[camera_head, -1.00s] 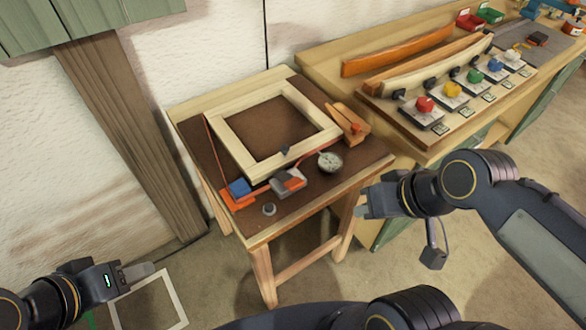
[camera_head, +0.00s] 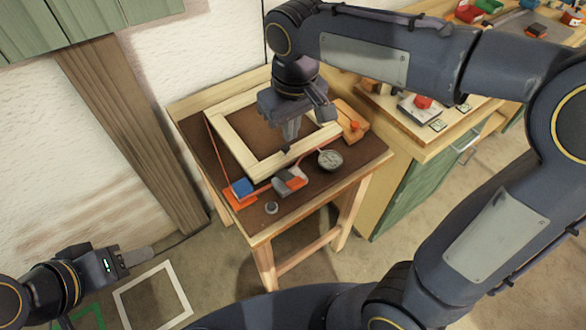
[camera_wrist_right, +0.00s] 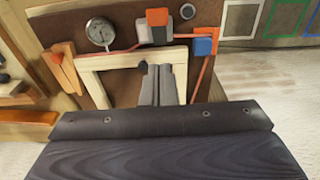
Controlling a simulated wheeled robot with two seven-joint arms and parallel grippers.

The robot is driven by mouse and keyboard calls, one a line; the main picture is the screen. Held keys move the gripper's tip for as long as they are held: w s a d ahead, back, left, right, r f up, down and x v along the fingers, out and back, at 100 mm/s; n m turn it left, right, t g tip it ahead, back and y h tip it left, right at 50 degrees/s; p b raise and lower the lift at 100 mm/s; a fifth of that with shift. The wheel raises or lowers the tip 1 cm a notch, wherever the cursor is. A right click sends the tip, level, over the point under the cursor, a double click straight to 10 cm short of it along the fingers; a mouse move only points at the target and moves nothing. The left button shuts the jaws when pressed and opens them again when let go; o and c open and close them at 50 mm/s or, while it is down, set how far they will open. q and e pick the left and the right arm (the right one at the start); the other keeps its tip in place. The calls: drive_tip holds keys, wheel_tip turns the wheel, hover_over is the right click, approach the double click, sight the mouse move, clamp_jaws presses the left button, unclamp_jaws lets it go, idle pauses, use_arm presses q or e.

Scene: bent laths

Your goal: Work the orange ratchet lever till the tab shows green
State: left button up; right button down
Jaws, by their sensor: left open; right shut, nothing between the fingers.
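The ratchet is a small grey body (camera_head: 284,188) with an orange lever part (camera_head: 297,183), on the brown top of a small wooden table. It also shows in the right wrist view as a grey block (camera_wrist_right: 156,34) with an orange block (camera_wrist_right: 157,17). A red strap runs from it around a pale wooden frame (camera_head: 234,143). I cannot make out the tab or its colour. My right gripper (camera_head: 291,137) is shut and empty, fingers pointing down over the frame's opening, apart from the lever. My left gripper (camera_head: 148,254) is open and empty, low at the left beside the table.
A round gauge (camera_head: 330,160) lies right of the ratchet, a blue block (camera_head: 242,187) on an orange corner left of it. A small dark knob (camera_head: 271,208) sits in front. A wooden clamp (camera_head: 348,120) stands at the table's right. A longer bench (camera_head: 460,130) adjoins at right.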

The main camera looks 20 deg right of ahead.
hover_over(293, 180)
drive_tip(key=w, duration=0.1)
drive_tip(key=f, duration=1)
drive_tip(key=shift+w+a, duration=0.1)
drive_tip(key=shift+a, duration=0.2)
drive_tip(key=shift+s+d+f, duration=0.1)
drive_tip(key=shift+s+f, duration=0.15)
drive_tip(key=shift+f, duration=0.35)
drive_tip(key=shift+s+d+f, duration=0.1)
drive_tip(key=shift+s+f, duration=0.2)
drive_tip(key=shift+f, duration=0.35)
drive_tip(key=shift+s+d+f, duration=0.1)
drive_tip(key=shift+s+f, duration=0.15)
drive_tip(key=shift+f, duration=0.35)
